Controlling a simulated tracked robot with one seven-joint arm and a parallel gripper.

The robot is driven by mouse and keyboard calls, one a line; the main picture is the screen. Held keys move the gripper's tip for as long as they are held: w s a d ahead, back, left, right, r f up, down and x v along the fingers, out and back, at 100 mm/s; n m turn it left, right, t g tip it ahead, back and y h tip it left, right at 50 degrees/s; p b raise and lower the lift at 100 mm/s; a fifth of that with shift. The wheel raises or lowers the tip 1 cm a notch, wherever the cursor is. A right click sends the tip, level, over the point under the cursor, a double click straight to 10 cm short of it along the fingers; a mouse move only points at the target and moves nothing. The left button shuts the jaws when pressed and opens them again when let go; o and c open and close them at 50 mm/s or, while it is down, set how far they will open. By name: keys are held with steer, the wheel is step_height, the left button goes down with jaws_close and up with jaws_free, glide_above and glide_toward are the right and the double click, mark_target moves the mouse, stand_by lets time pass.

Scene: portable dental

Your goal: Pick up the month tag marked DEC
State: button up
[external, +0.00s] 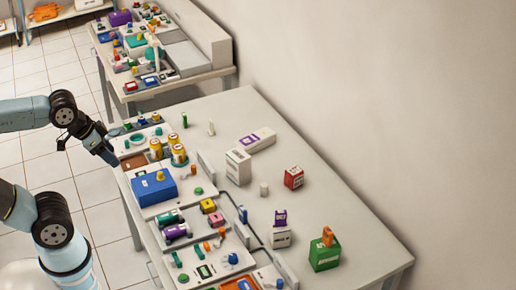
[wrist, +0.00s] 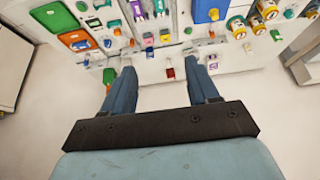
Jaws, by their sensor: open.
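My gripper (wrist: 159,64) is open and empty in the wrist view, its two blue-grey fingers spread apart at the near edge of the crowded table. In the external view my gripper (external: 113,160) hangs at the table's left edge, beside the trays. A small red piece (wrist: 170,73) shows between the fingers in the wrist view, and small coloured pieces (wrist: 149,38) lie just past the fingertips. No lettering is readable at this size, so I cannot tell which piece is the tag marked DEC.
A blue box (external: 155,187) and several yellow-banded cylinders (external: 179,155) stand near my gripper. White boxes (external: 238,167), a red box (external: 293,177) and a green box (external: 325,254) stand farther right. The table's right side (external: 345,213) has free room. Another cluttered table (external: 188,77) stands behind.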

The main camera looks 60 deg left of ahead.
steer(key=shift+o, duration=0.7)
